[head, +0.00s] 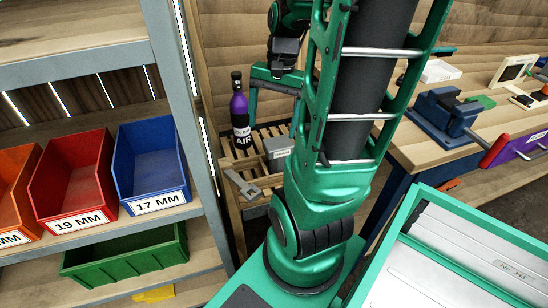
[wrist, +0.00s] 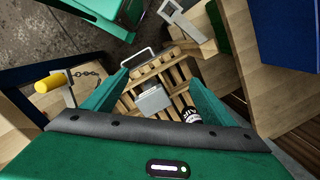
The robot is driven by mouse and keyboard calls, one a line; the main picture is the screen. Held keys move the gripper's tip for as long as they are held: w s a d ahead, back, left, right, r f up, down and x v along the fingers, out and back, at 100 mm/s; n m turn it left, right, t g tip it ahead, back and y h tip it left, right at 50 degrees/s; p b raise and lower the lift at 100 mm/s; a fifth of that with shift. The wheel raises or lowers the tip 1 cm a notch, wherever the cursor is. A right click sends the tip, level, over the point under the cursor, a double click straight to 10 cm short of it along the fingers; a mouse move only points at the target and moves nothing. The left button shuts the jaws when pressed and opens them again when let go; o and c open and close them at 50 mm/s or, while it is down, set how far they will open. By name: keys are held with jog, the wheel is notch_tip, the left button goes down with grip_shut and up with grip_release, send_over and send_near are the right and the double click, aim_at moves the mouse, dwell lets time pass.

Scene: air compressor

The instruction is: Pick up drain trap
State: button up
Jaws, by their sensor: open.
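A small grey box with a pale label (head: 279,148), which appears to be the drain trap, sits on a slatted wooden crate (head: 268,183). Its label is too small to read. In the wrist view the grey box (wrist: 153,100) lies on the slats, seen between my two green fingers. My gripper (wrist: 159,80) is open and empty, above the crate and apart from the box. In the head view my gripper (head: 270,88) is partly hidden by my own arm.
A purple and black bottle marked AIR (head: 240,115) stands close by on the slats, partly behind the right finger in the wrist view (wrist: 191,116). A grey lever-like part (head: 242,184) lies in front. A shelf with bins (head: 150,165) is left, a workbench (head: 430,150) right.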

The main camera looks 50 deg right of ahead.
jog(key=w+d+f+m+y, duration=0.1)
jog(key=w+d+f+m, duration=0.25)
jog(key=d+m, duration=0.3)
jog(key=m+t+y, duration=0.1)
jog(key=m+t, duration=0.1)
jog(key=m, duration=0.2)
send_near(279, 142)
jog(key=x, duration=0.5)
jog(key=shift+w+a+f, duration=0.1)
jog(key=shift+a, duration=0.15)
jog(key=shift+x, duration=2.6)
jog(key=shift+d+f, duration=0.15)
jog(key=shift+f, duration=0.15)
jog(key=shift+c, duration=0.7)
jog(key=c, duration=1.8)
jog(key=shift+r, duration=0.15)
